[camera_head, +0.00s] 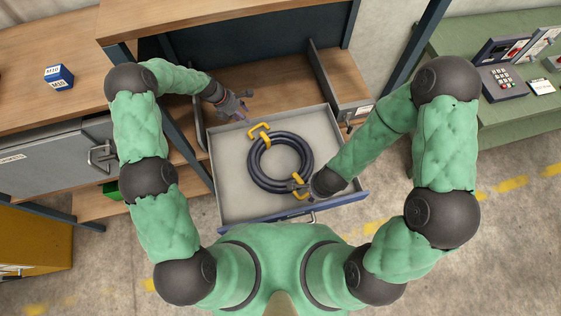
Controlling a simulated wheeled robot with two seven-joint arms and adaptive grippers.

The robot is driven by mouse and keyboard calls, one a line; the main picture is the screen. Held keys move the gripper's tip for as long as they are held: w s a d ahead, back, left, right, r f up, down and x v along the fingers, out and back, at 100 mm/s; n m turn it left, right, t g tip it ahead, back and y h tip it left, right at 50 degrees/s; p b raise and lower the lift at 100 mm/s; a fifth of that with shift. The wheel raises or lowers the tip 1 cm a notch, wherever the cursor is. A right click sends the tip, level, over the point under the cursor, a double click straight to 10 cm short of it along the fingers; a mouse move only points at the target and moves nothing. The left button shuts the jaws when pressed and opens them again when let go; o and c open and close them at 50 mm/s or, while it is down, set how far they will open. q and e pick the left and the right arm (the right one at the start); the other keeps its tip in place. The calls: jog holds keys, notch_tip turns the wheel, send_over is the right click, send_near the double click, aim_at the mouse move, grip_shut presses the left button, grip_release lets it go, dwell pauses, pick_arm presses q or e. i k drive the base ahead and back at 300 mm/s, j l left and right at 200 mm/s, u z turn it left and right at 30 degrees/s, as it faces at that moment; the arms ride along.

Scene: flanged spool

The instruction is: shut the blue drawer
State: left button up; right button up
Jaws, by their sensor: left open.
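The blue drawer (235,205) stands pulled out toward me, with a grey inside and a blue front panel. A handle shows on its front near the middle. My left gripper (239,109) is open, above the drawer's far left corner. My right gripper (298,187) is over the near part of the drawer, at the coil's lower right beside a yellow strap. Its fingers are small and partly hidden by my forearm, so I cannot tell whether it touches the coil or strap.
A wooden workbench (60,40) carries a blue M10 box (59,76) at the left. A grey drawer unit (45,165) with a handle is below it. A green table (520,112) with a keypad device (503,82) stands at the right. A yellow cabinet (35,238) is at lower left.

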aim_at(240, 200)
jog(key=k, duration=1.5)
